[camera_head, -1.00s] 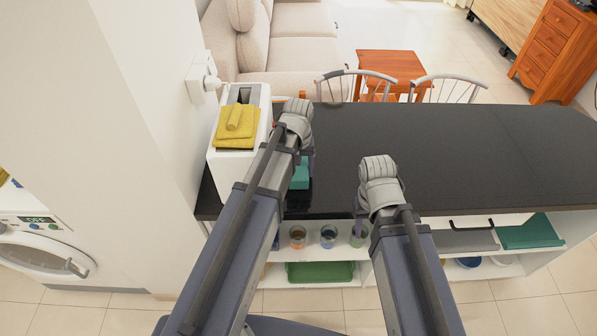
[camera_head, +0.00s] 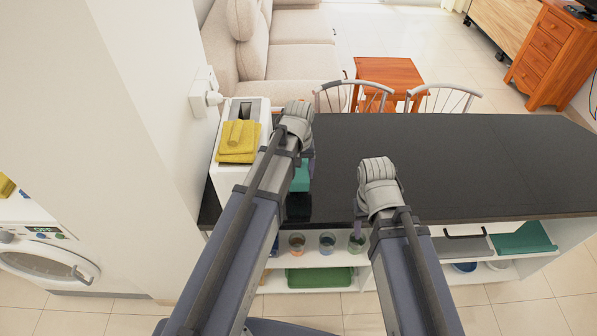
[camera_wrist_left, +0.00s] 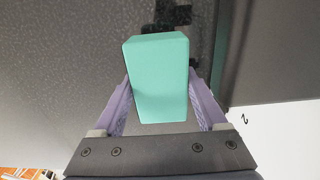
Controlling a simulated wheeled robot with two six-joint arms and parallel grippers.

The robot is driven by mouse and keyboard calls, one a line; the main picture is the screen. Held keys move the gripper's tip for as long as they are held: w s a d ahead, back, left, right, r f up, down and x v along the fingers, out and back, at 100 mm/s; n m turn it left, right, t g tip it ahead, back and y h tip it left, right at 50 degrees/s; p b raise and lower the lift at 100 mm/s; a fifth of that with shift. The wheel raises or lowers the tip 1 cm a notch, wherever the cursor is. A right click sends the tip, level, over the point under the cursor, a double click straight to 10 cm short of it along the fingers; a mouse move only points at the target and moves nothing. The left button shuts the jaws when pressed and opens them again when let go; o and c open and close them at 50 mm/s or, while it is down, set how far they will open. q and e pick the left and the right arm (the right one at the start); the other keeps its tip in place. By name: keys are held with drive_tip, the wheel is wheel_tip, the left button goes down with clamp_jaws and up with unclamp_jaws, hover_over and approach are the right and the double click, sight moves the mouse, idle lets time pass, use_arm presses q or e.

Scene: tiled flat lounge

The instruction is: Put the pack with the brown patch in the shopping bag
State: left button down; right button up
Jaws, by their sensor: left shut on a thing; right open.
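My left gripper (camera_head: 306,160) is shut on a teal pack (camera_head: 300,178), held above the dark counter near its left end. In the left wrist view the teal pack (camera_wrist_left: 160,85) is a plain block between the purple fingers. I see no brown patch on the faces in view. My right gripper (camera_head: 358,222) is open at the counter's front edge; its fingers are mostly hidden by the wrist. I cannot make out a shopping bag in either view.
The dark counter (camera_head: 450,160) is bare to the right. A white appliance with yellow cloth (camera_head: 238,155) stands at its left end by the wall. Glasses (camera_head: 327,243) and a green item (camera_head: 320,278) sit on shelves below. Chairs (camera_head: 440,95) stand behind the counter.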

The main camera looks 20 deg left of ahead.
use_arm(q)
wheel_tip(320, 180, up, 3)
drive_tip(key=shift+p, duration=0.95)
drive_tip(key=w+d, duration=0.2)
drive_tip(key=d, duration=0.7)
drive_tip(key=w+d, duration=0.3)
drive_tip(key=d, duration=0.7)
drive_tip(key=shift+w+f, duration=0.2)
use_arm(e)
drive_tip(key=shift+r, duration=1.3)
